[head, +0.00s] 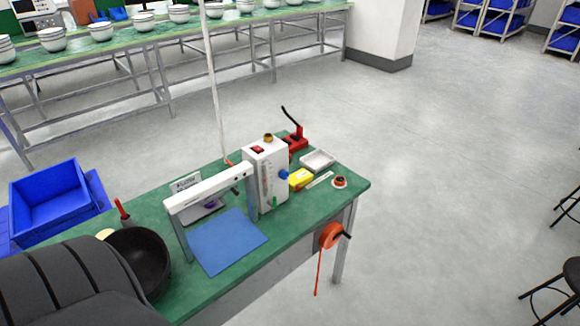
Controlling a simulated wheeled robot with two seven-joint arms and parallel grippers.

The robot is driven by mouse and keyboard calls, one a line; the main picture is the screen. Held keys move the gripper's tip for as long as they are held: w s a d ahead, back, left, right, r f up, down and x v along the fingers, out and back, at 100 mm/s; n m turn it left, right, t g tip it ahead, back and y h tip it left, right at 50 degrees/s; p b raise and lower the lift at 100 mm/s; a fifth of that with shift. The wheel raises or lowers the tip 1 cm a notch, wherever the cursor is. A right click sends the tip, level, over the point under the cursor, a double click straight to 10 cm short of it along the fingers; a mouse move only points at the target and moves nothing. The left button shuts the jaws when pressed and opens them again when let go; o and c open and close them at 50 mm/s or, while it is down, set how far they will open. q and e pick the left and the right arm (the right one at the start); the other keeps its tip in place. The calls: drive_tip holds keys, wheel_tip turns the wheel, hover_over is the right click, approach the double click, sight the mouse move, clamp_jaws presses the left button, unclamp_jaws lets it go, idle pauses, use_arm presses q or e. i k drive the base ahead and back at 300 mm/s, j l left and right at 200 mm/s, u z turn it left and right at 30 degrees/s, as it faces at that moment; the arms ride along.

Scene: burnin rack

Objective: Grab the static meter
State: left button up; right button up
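A small yellow device (300,178) lies on the green-topped workbench (218,283), right of a white box-shaped machine (266,172). It is the likeliest static meter, but its face and markings are too small to read. A blue knob on the machine is close to its left side. Neither of my grippers shows in the head view.
A blue mat (226,242) lies before the machine. A shallow white tray (317,160), a red tool (296,137) and a small red-and-white item (339,182) are near the yellow device. An orange reel (330,235) hangs at the bench end. Open floor (450,170) lies right.

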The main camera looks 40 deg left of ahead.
sight(301, 178)
drive_tip(key=u, duration=1.05)
drive_tip(key=k, duration=0.05)
